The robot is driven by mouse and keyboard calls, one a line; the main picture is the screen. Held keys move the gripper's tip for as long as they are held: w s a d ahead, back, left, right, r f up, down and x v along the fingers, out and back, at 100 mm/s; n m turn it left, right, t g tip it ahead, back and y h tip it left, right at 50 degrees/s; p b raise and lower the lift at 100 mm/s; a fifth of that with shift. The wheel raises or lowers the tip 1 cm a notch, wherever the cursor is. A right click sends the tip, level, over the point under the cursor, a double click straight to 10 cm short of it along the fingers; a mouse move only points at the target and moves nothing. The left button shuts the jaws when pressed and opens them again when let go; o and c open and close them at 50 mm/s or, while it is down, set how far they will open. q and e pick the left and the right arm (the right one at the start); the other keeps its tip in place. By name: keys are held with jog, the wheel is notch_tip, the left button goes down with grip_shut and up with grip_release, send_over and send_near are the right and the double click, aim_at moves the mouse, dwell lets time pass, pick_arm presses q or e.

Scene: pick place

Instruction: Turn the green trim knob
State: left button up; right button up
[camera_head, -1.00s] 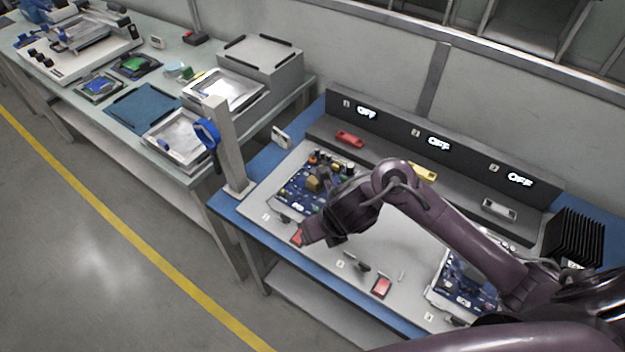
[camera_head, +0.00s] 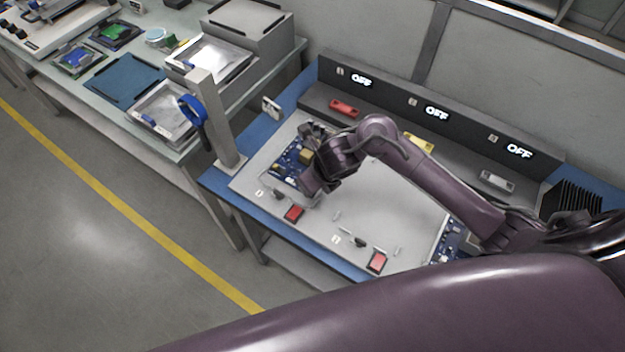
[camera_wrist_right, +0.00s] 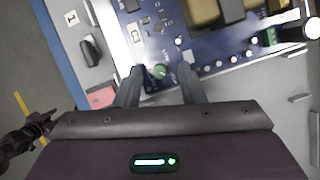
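The green trim knob (camera_wrist_right: 160,72) is small and round and sits near the edge of a blue circuit board (camera_wrist_right: 205,52) in the right wrist view. My right gripper (camera_wrist_right: 161,84) is open, with one finger on each side of the knob and gaps on both sides. I cannot tell how far the fingertips are above the board. In the head view the board (camera_head: 283,168) is partly covered by my right arm, and the knob cannot be made out. A dark purple part at the lower left of the wrist view may be my left gripper; its fingers are unclear.
A red switch (camera_head: 293,213) and a black toggle (camera_wrist_right: 90,51) are near the board. Another red switch (camera_head: 376,261) is farther right. A back panel (camera_head: 465,125) has several displays reading OFF. A grey post (camera_head: 217,120) with a blue ring stands at the left.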

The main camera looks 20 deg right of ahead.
jog(key=shift+s+r, duration=0.1)
jog(key=shift+c, duration=0.2)
grip_shut()
jog(key=shift+m, duration=0.3)
